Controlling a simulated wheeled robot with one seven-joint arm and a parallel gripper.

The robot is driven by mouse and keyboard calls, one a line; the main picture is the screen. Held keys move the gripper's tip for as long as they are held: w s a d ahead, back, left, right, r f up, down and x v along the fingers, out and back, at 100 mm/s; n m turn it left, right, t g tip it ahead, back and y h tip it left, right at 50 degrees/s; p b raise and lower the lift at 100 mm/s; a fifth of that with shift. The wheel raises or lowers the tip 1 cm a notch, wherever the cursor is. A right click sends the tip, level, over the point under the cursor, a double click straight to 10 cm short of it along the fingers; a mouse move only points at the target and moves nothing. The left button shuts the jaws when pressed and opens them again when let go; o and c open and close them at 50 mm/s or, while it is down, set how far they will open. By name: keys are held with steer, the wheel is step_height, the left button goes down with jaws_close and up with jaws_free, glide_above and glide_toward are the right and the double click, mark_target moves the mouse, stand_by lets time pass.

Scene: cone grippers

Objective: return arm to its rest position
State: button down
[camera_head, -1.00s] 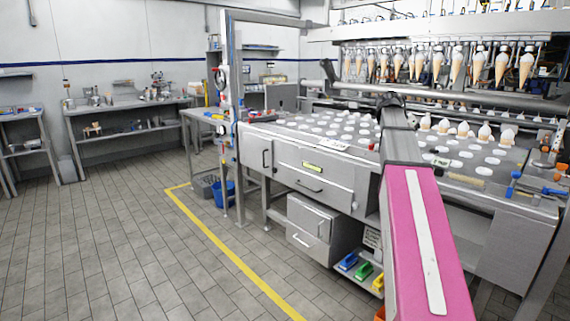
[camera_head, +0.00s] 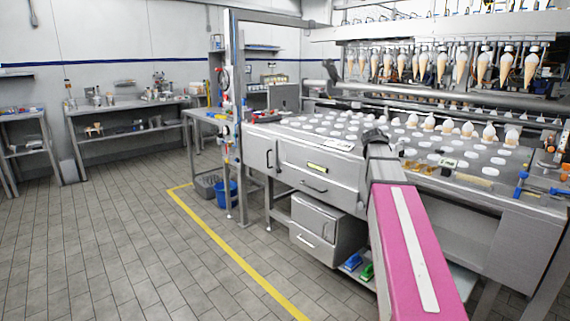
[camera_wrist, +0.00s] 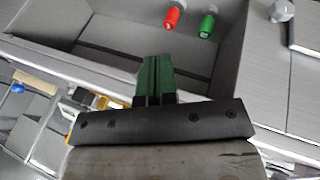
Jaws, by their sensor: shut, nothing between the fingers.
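My arm shows in the head view as a pink link with a white stripe, reaching from the bottom right up over the front of the machine table (camera_head: 320,175). Its end and my gripper are hidden or too small to make out there.
Ice cream cones (camera_head: 420,66) hang in a row above the table. A red-tipped part (camera_wrist: 173,16) and a green-tipped part (camera_wrist: 207,24) are near the gripper in the wrist view. A blue bin (camera_head: 226,192) stands on the floor. The tiled floor (camera_head: 110,250) at left is clear.

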steer(key=s+a+f+n+y, duration=0.2)
steer(key=s+a+f, duration=0.4)
steer(key=f, duration=0.4)
steer(key=s+a+f+n+y, duration=0.2)
steer(key=s+a+f, duration=0.3)
steer(key=a+f, duration=0.3)
steer(key=s+a+f+n+y, duration=0.1)
steer(key=s+a+f+n, duration=0.2)
steer(key=f, duration=1.1)
steer(key=s+a, duration=0.3)
steer(key=shift+s+a+f+y, duration=0.15)
steer(key=shift+s+a+y, duration=0.2)
steer(key=shift+a+y, duration=0.05)
